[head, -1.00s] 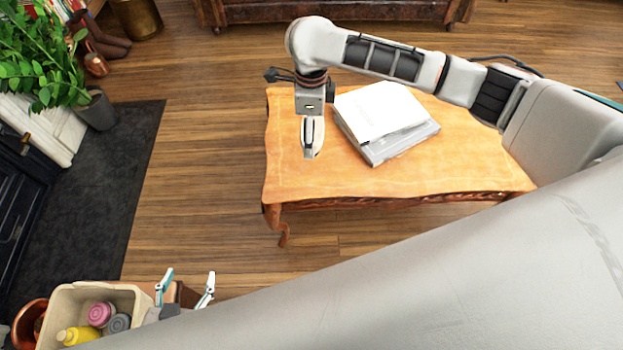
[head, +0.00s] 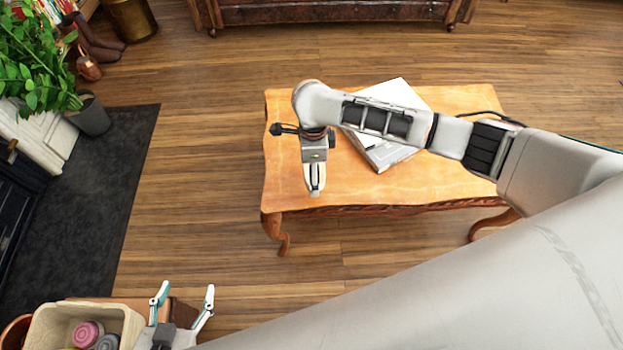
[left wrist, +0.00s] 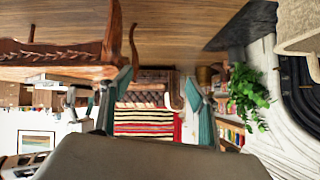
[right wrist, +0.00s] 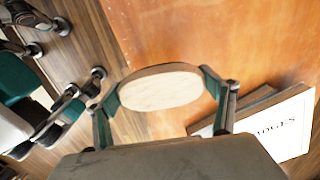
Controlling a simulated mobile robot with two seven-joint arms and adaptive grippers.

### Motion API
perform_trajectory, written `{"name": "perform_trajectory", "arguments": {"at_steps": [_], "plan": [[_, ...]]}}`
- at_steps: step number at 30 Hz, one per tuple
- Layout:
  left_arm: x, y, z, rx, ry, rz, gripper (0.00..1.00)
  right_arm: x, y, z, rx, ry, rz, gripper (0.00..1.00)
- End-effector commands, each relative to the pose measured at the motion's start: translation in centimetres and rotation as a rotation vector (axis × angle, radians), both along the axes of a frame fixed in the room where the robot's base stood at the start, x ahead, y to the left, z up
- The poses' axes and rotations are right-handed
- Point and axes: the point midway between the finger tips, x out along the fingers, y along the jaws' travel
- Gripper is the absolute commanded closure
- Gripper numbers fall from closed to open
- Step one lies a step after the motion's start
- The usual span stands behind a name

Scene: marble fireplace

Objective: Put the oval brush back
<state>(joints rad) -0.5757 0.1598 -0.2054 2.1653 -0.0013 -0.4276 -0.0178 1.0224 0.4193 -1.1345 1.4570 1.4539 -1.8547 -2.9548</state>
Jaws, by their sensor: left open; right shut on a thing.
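The oval brush (right wrist: 160,92) has a pale oval face and a brown wooden rim. In the right wrist view it sits between the teal fingers of my right gripper (right wrist: 163,98), which is shut on it. In the head view my right gripper (head: 315,189) is above the front left part of the wooden table (head: 345,185), close to its front edge. My left gripper (head: 184,291) is open and empty at the bottom left, beside a beige bin (head: 125,320). Its spread fingers also show in the left wrist view (left wrist: 160,88).
A grey-white book stack (head: 385,152) lies on the table, partly behind my right arm. The bin holds a pink item (head: 86,334) and a grey one. A potted plant (head: 90,115) and a dark mat (head: 90,200) are on the left. Wooden floor (head: 200,170) between is clear.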

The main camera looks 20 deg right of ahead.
Motion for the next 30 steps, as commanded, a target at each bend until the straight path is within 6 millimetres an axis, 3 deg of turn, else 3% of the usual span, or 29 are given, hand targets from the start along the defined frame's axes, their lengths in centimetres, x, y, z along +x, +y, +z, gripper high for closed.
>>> {"name": "perform_trajectory", "arguments": {"at_steps": [8, 12, 18, 25, 26, 27, 30], "plan": [[-1.2, -0.1, -1.8, 0.001, 0.034, -0.004, 0.40, -0.3, 0.0, -4.0, 0.001, 0.009, -0.001, 0.41], [-1.0, -0.4, -1.4, -0.006, 0.027, -0.005, 0.40, -0.2, 0.0, -5.8, 0.000, 0.006, -0.001, 0.41], [0.3, -0.5, 0.0, -0.011, -0.007, -0.006, 0.40, 0.1, 0.0, -5.5, 0.000, -0.003, -0.001, 0.41], [0.2, -0.5, -0.5, -0.012, -0.002, -0.005, 0.40, 0.0, 0.0, -6.0, 0.000, 0.000, -0.001, 0.41], [0.3, -0.5, -0.4, -0.012, -0.004, -0.006, 0.40, 0.0, 0.0, -6.0, 0.000, -0.001, -0.001, 0.12], [0.3, -0.5, -0.4, -0.011, -0.003, -0.006, 0.40, 0.0, 0.0, -5.9, 0.000, -0.001, -0.001, 0.02], [0.2, -0.5, -0.4, -0.012, -0.002, -0.005, 0.40, 0.1, 0.0, -5.9, -0.001, -0.002, -0.001, 0.01]]}}
